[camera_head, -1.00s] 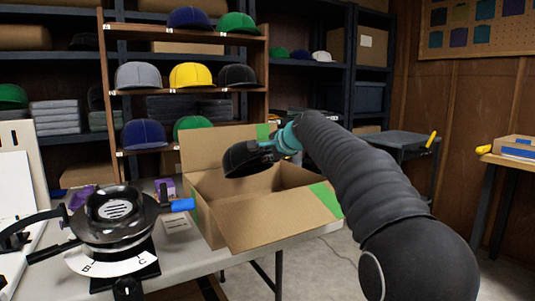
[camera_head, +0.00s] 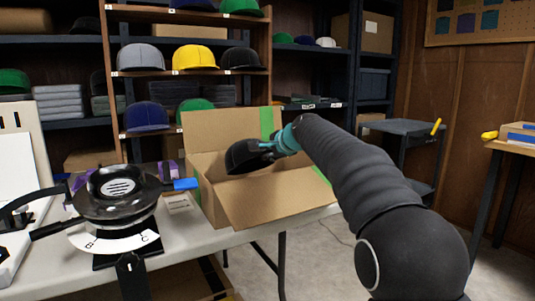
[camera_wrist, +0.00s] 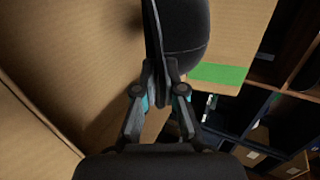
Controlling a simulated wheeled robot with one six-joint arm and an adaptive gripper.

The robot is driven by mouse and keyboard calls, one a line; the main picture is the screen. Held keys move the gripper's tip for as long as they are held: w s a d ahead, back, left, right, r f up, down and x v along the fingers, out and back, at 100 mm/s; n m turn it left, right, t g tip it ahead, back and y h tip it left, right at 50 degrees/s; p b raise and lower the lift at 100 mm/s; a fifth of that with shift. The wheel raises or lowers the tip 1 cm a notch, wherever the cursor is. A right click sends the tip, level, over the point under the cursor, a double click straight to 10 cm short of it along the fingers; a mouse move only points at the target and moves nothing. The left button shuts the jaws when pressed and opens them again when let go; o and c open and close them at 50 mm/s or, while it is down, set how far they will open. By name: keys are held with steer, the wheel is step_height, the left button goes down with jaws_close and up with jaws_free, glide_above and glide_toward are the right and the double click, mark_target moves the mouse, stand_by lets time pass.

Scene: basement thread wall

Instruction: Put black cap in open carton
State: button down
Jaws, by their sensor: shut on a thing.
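The black cap (camera_head: 245,157) hangs from my gripper (camera_head: 272,149) over the mouth of the open carton (camera_head: 275,205). My gripper is shut on the cap's edge. In the wrist view the dark cap (camera_wrist: 184,28) sits by the fingertips (camera_wrist: 160,72), with the cardboard walls of the carton (camera_wrist: 80,75) around and behind it. The carton stands on the table with its flaps spread and green tape on it. I cannot tell how far the cap is below the rim. The carton's floor is hidden in the head view.
Shelves behind hold several caps, including a yellow one (camera_head: 195,57) and another black one (camera_head: 240,59). A grey cart (camera_head: 405,127) stands at right.

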steer(key=c, duration=1.2)
jaws_free()
steer(key=v, duration=1.1)
steer(key=shift+r, duration=0.1)
steer(key=shift+s+d+r, duration=0.15)
steer(key=shift+s+d, duration=0.05)
steer(key=shift+s, duration=0.1)
steer(key=s+d+f+n+g+h+p, duration=0.1)
steer(key=s+d+f, duration=0.4)
steer(key=s, duration=0.9)
steer(key=s+d+f+n+g+h+p, duration=0.1)
steer(key=s+d+f+n+g+h, duration=0.1)
steer(key=s+d+f+n, duration=0.4)
steer(key=s+d+f+n+g+h+p, duration=0.1)
steer(key=s+d+f+n+h, duration=0.3)
steer(key=s+f, duration=0.7)
steer(key=s+d+p, duration=0.1)
steer(key=s+d, duration=0.1)
steer(key=s, duration=0.8)
steer(key=shift+s+f+g, duration=0.3)
steer(key=shift+f+g, duration=0.1)
